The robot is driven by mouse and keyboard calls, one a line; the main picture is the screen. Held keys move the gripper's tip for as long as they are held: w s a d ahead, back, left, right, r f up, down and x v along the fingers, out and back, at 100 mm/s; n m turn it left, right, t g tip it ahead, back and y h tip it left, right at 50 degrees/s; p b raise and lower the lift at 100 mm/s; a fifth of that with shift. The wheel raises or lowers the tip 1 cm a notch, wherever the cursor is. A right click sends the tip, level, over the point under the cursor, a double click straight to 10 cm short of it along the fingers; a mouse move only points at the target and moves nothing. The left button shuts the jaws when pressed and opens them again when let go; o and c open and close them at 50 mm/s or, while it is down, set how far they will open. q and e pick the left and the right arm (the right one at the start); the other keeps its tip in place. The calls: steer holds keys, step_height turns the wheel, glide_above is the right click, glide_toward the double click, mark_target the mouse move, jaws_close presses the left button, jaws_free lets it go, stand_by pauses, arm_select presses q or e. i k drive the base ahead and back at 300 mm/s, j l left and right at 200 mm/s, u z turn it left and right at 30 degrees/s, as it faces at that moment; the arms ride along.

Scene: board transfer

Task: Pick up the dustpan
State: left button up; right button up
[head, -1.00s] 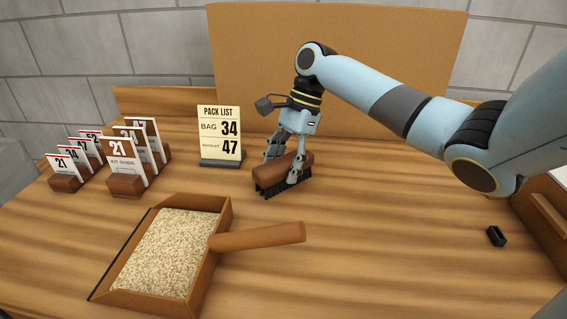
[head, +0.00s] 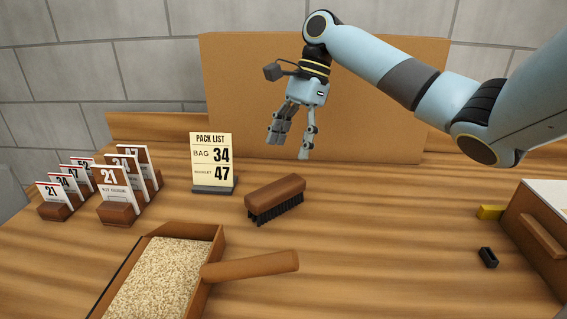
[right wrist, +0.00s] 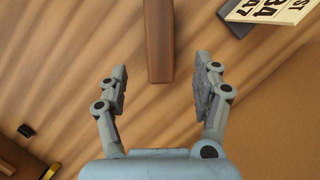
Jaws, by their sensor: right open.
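The wooden dustpan (head: 212,300) lies at the front left of the table in the head view, filled with pale grains (head: 158,283). Its brown handle (head: 255,265) points to the right. My right gripper (head: 290,150) is open and empty, raised above the table behind the brush and well away from the dustpan. The brown brush (head: 275,193) stands on its dark bristles on the table. In the right wrist view the brush (right wrist: 159,40) shows ahead of the open fingers (right wrist: 163,85), apart from them. The dustpan's near end is cut off in the head view. My left gripper is not in view.
A pack list sign (head: 212,160) stands behind the brush. Number cards in wooden holders (head: 118,214) stand at the left. A small black piece (head: 488,257), a yellow piece (head: 490,212) and a wooden box (head: 540,235) are at the right. A brown panel (head: 390,135) stands at the back.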

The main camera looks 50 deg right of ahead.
mark_target(171, 271)
steer(key=k+j, duration=0.35)
steer(key=j, duration=0.15)
steer(key=k+j, duration=0.4)
steer(key=j, duration=0.15)
steer(key=k+j, duration=0.35)
steer(key=j, duration=0.15)
